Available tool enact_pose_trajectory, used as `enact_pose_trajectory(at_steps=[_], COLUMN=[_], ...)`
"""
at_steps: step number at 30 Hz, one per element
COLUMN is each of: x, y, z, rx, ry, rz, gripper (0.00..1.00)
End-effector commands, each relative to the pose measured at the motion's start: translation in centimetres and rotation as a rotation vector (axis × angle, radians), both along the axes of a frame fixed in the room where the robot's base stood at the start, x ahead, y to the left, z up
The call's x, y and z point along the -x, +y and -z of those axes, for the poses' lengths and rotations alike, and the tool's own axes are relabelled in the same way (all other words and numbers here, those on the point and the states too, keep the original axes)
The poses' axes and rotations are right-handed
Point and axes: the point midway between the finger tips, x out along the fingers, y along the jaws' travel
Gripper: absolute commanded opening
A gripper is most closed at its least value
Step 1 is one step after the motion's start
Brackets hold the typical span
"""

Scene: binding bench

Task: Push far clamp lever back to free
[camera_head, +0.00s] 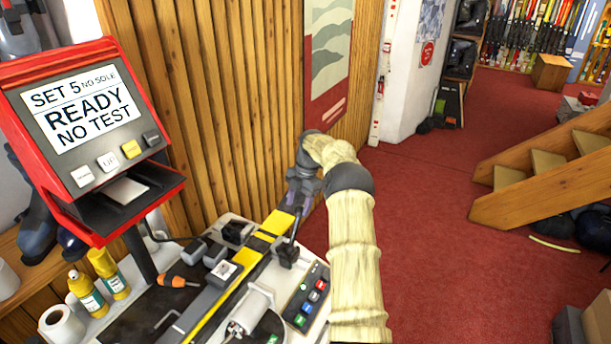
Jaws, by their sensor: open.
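A long yellow and black ski (252,256) lies lengthwise along the bench, its far end under my gripper. A black clamp (287,256) sits at the ski's right edge, towards the far end. Its thin dark lever (294,232) stands up from it, slightly tilted, with the top close to my gripper. My gripper (295,206) points down over the far part of the ski and is open. I cannot tell whether its fingers touch the lever. My pale sleeved arm reaches in from the lower right and hides part of the area to the right.
A red-framed display (88,115) reading "READY" stands at the left. A button panel (312,296) is at the right.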

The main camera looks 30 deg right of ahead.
Motion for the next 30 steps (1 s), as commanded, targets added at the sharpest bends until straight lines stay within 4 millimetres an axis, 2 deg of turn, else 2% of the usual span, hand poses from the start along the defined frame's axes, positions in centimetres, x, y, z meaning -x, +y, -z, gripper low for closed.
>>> enact_pose_trajectory(at_steps=[6,12,22,30], x=[-0.2,-0.2,-0.4,-0.4], y=[-1.1,-1.8,-2.7,-3.2], z=[-4.0,-6.8,-10.6,-12.0], rx=[0.001,0.000,0.000,-0.001], ry=[-0.004,-0.002,-0.002,0.000], rz=[0.000,0.001,0.001,0.001], gripper=[0.55,0.55,0.55,0.55])
